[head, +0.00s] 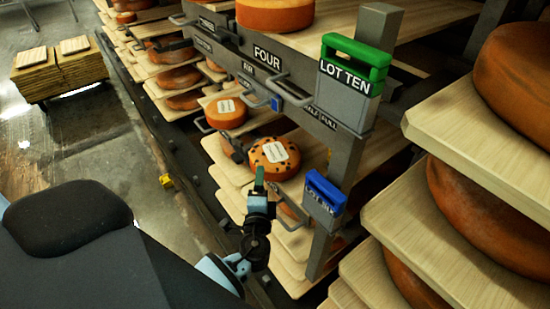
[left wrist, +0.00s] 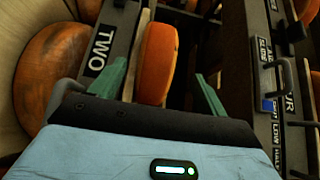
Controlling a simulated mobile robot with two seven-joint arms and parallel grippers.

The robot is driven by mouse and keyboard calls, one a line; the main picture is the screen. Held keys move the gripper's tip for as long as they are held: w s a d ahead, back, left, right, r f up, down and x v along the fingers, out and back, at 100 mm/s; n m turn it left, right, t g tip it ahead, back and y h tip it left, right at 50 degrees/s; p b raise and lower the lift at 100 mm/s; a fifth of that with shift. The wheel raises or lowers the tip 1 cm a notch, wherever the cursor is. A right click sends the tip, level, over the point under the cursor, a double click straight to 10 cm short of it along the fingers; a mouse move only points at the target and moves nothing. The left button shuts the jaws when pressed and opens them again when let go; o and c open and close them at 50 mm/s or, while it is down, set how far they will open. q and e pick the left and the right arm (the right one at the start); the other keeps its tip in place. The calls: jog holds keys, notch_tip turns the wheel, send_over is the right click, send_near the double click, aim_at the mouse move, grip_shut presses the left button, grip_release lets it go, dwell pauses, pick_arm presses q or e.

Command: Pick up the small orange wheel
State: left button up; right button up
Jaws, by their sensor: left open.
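In the head view a small orange wheel (head: 225,113) with a white label lies on a board under the beam marked FOUR. In front of it lies an orange wheel with dark spots (head: 275,157) and a pale label. My left gripper (head: 259,178) points at the rack just in front of the spotted wheel. In the left wrist view my left gripper (left wrist: 160,80) is open, its green fingers spread. A plain orange wheel (left wrist: 157,60) shows beyond and between them, seen edge-on; I cannot tell which wheel it is. My right gripper is not in view.
A post with a green tag LOT TEN (head: 352,62) and a blue tag (head: 325,190) stands to the right of the gripper. Beam handles (head: 292,92) stick out. Large wheels (head: 515,75) fill shelves at right. A stack of boards (head: 60,72) stands at far left.

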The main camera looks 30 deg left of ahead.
aim_at(275, 159)
pick_arm(q)
jog(key=shift+p+x, duration=0.4)
jog(key=shift+x, duration=2.15)
jog(key=shift+s+a+f, duration=0.1)
jog(key=shift+f, duration=0.1)
grip_shut()
jog(key=shift+r, duration=0.25)
